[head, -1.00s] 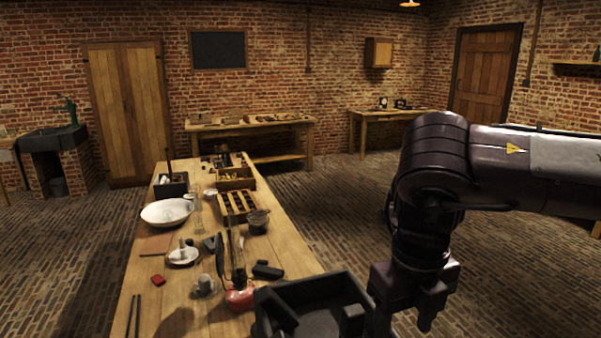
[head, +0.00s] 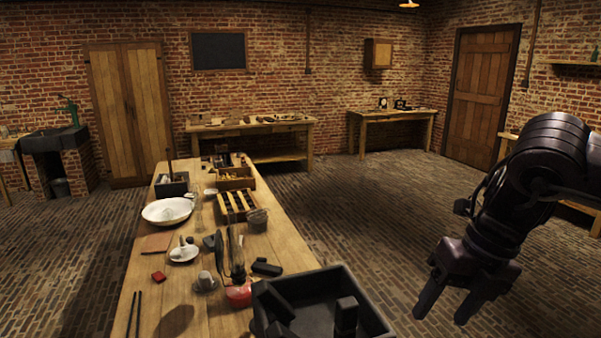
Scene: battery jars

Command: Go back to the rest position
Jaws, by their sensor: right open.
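My right gripper (head: 440,304) hangs at the right side of the view, to the right of the workbench and clear of it. Its two dark fingers point down and to the left, spread apart, with nothing between them. My right arm comes in from the right edge, bent at a dark joint. My left gripper is not in view.
A long wooden table (head: 280,235) runs away from me. On its near right end stands a dark tray (head: 372,312) with black blocks in it. An oil lamp with a red base (head: 239,293), a white bowl (head: 167,211) and a slotted wooden rack (head: 238,206) stand on it. Brick floor lies open to the right.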

